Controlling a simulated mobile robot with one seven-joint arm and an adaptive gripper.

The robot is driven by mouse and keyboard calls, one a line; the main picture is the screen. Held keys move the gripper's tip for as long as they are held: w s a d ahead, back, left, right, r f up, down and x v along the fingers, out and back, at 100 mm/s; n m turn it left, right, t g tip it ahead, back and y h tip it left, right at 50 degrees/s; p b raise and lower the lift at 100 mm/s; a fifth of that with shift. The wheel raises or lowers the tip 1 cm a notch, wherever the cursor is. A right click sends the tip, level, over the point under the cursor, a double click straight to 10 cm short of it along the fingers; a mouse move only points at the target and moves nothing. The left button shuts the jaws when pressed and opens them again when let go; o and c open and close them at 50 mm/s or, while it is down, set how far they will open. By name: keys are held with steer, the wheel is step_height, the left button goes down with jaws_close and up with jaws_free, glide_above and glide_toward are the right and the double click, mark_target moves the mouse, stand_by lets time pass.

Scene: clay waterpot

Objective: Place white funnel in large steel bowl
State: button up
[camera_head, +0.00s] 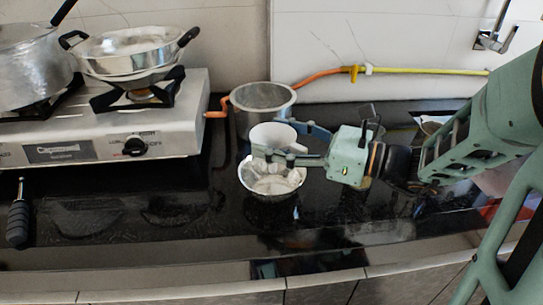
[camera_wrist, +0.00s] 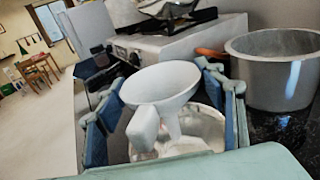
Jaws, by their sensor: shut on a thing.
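The white funnel (camera_head: 272,133) is held in my gripper (camera_head: 288,147), with its wide mouth up. In the wrist view the funnel (camera_wrist: 158,86) sits between the two blue finger pads of my gripper (camera_wrist: 163,100), its spout pointing down. A round steel bowl (camera_head: 247,184) stands on the dark counter just below the funnel in the head view. In the wrist view part of the bowl (camera_wrist: 205,122) shows behind and below the funnel. The funnel appears to be above the bowl; whether they touch I cannot tell. The funnel and gripper hide part of the bowl.
A tall steel pot (camera_head: 245,118) stands close behind the bowl. A gas stove (camera_head: 60,152) with a steel pan (camera_head: 130,52) and another pot is at left. An orange and yellow hose (camera_head: 420,70) runs along the wall.

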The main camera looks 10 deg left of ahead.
mark_target(302, 178)
steer(key=shift+w+a+f, duration=0.35)
steer(key=shift+a+f, duration=0.25)
steer(key=shift+f, duration=0.25)
steer(key=shift+w+a+f+b, duration=0.15)
steer(key=shift+f+b, duration=0.75)
steer(key=shift+f, duration=0.8)
steer(key=shift+f, duration=0.1)
steer(key=o, duration=0.9)
steer(key=shift+o, duration=0.2)
steer(key=shift+r, duration=0.2)
steer(key=p+v, duration=0.1)
steer(key=v, duration=0.6)
steer(key=shift+d+p, duration=0.25)
steer(key=shift+p, duration=0.15)
